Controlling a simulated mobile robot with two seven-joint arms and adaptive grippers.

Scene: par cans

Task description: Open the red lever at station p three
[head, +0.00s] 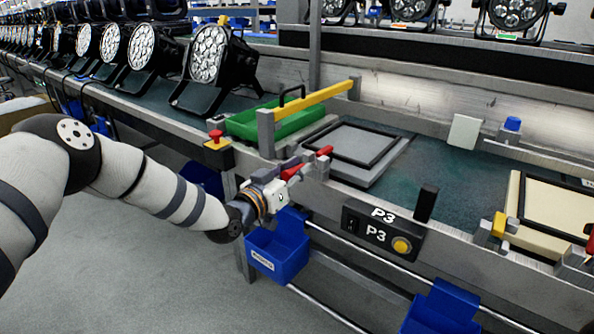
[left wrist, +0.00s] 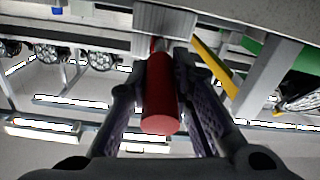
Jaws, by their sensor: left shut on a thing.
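The red lever (head: 293,171) is on the front edge of the bench at station P3, to the left of the P3 panel (head: 383,233). My left gripper (head: 286,178) is at the lever, its arm coming in from the left. In the left wrist view, the red cylindrical handle (left wrist: 160,100) lies between the two fingers (left wrist: 160,92), which are closed on it. The handle's far end runs toward a grey ribbed block on the bench edge. My fingers partly cover the lever in the head view. My right gripper is not in view.
A yellow bar (head: 315,99) on grey posts stands just behind the lever, over a green tray (head: 250,122). A red stop button (head: 216,138) is to the left. Blue bins (head: 283,250) hang below the bench edge. The floor at lower left is clear.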

